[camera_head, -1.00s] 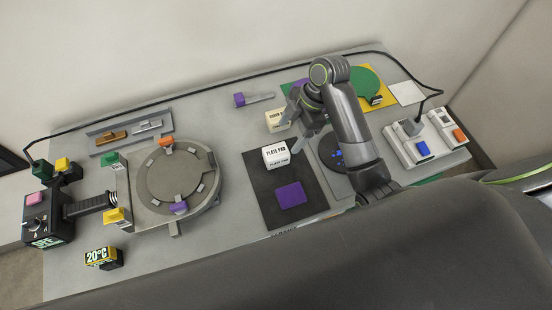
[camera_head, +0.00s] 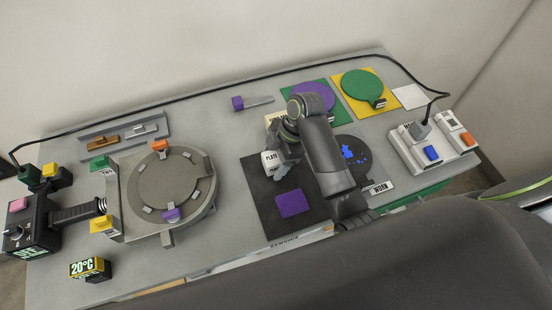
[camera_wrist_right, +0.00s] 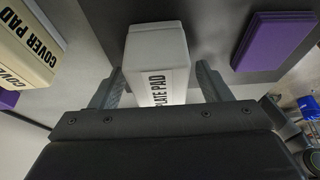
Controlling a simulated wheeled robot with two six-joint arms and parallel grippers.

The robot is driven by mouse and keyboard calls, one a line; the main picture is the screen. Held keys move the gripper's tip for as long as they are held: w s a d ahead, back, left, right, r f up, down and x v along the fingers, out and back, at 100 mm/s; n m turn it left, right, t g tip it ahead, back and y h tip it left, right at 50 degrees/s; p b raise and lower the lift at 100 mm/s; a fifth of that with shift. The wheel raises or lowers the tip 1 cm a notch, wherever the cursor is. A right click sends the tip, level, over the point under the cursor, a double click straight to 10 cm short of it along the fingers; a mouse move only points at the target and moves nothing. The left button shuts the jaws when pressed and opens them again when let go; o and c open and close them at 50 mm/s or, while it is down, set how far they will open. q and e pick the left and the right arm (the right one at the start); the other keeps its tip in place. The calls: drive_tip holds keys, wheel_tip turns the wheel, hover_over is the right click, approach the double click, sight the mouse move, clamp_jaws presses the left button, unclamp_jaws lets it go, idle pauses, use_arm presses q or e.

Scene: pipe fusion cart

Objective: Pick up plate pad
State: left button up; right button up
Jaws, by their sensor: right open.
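The plate pad (camera_head: 271,163) is a white block with black lettering on the dark mat (camera_head: 262,205). My right gripper (camera_head: 283,160) is over it from the right and hides part of it. In the right wrist view the plate pad (camera_wrist_right: 160,60) stands between the two fingers of my right gripper (camera_wrist_right: 160,88). The gripper is open, with a finger on each side and a visible gap, at least on the right. My left gripper is not in view.
A purple block (camera_head: 292,203) lies on the dark mat near the plate pad. The cream cover pad (camera_wrist_right: 30,45) stands close by on the left in the wrist view. A round clamp fixture (camera_head: 170,185) is to the left, and a switch box (camera_head: 433,145) to the right.

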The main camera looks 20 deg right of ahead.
sight(268, 158)
drive_tip(key=shift+a+f, duration=0.15)
drive_tip(key=shift+f, duration=0.2)
drive_tip(key=shift+c, duration=0.4)
drive_tip(key=c, duration=1)
drive_tip(key=shift+r, duration=0.35)
wheel_tip(268, 158, up, 5)
drive_tip(key=shift+r, duration=0.15)
wheel_tip(268, 158, up, 3)
drive_tip(key=p, duration=0.3)
drive_tip(key=shift+r+p, duration=0.5)
drive_tip(key=shift+p, duration=0.3)
